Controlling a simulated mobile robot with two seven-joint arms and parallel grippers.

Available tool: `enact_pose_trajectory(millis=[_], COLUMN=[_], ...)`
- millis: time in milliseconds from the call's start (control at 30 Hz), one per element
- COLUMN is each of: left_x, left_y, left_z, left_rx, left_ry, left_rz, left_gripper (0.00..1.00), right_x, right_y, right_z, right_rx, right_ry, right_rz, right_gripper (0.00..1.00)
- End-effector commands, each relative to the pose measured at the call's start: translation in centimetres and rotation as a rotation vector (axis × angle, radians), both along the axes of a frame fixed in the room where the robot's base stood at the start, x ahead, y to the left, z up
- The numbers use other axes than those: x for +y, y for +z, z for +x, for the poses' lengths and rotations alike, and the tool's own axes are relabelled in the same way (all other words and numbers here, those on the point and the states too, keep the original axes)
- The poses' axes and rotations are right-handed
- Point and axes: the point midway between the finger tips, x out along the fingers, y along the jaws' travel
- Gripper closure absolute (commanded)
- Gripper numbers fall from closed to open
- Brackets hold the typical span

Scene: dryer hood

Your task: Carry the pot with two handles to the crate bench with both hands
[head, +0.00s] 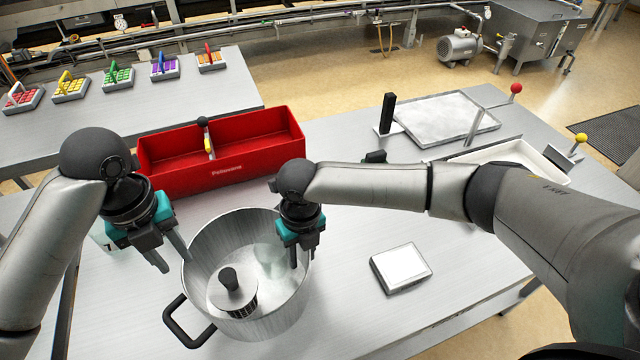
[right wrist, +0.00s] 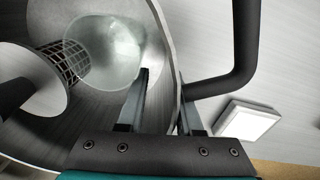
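The open metal pot (head: 205,251) stands on the near table. One black handle (head: 178,322) sticks out at its lower left. The other black handle (right wrist: 244,50) shows in the right wrist view. My right gripper (head: 299,262) is at the pot's right rim, fingers apart, one inside the wall and one outside, beside that handle. My left gripper (head: 176,262) is open and empty at the pot's left rim, above and behind the lower-left handle. A bench (head: 225,88) at the back left carries several small trays with coloured handles; it may be the crate bench.
Inside the pot are a knobbed disc (head: 232,290) with mesh below and something translucent. A red box (head: 235,172) stands close behind the pot. A white-topped device (head: 401,267) lies right of it. Shallow trays (head: 445,118) lie at the far right.

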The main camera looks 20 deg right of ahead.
Motion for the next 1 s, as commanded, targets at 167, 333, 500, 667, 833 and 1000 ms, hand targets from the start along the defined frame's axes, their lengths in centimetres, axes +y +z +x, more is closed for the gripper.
enact_pose_trajectory(millis=[167, 333, 500, 667, 833, 1000], left_x=[0.0, 0.0, 0.0, 0.0, 0.0, 0.0], left_y=[0.0, 0.0, 0.0, 0.0, 0.0, 0.0], left_z=[0.0, 0.0, 0.0, 0.0, 0.0, 0.0], left_rx=[0.000, 0.000, 0.000, 0.000, 0.000, 0.000], left_ry=[0.001, 0.000, 0.000, 0.000, 0.000, 0.000], left_rz=[0.000, 0.000, 0.000, -0.001, -0.001, -0.001], left_gripper=[0.65, 0.65, 0.65, 0.65, 0.65, 0.65], right_x=[-0.1, -0.3, -0.4, -0.4, -0.4, -0.4], right_y=[3.3, 7.0, 9.8, 11.1, 11.4, 11.3], right_z=[0.2, 0.1, 0.2, 0.1, 0.1, 0.1], right_rx=[-0.006, -0.006, -0.004, -0.002, 0.000, 0.000], right_ry=[0.002, 0.002, 0.000, 0.000, 0.000, 0.000], right_rz=[0.002, 0.001, 0.001, 0.000, -0.001, 0.000], right_gripper=[0.65, 0.65, 0.65, 0.65, 0.65, 0.65])
